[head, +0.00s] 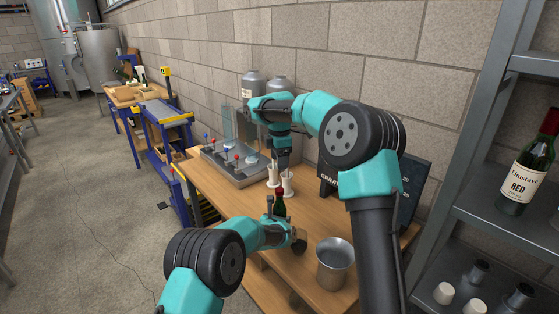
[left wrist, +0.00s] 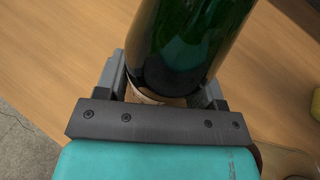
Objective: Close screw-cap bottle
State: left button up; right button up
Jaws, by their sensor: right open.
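The green bottle (head: 280,207) stands on the wooden bench with a red part near its top. In the left wrist view the dark green glass (left wrist: 185,45) fills the space between the two fingers. My left gripper (head: 275,217) is shut on the bottle, with a finger against each side; its arm hides the bottle's lower part in the head view. My right gripper (head: 283,160) is open, above two small white upright holders (head: 287,186) behind the bottle. I cannot make out a separate cap or what lies between the right fingertips.
A metal bucket (head: 335,265) stands at the bench's front right. A grey machine with coloured knobs (head: 235,162) is at the back left. A dark sign (head: 412,185) is partly behind my right arm.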

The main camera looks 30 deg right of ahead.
pick_arm(q)
jog(key=o, duration=0.4)
jog(key=v, duration=1.7)
jog(key=shift+s+a, duration=0.1)
jog(key=shift+a, duration=0.1)
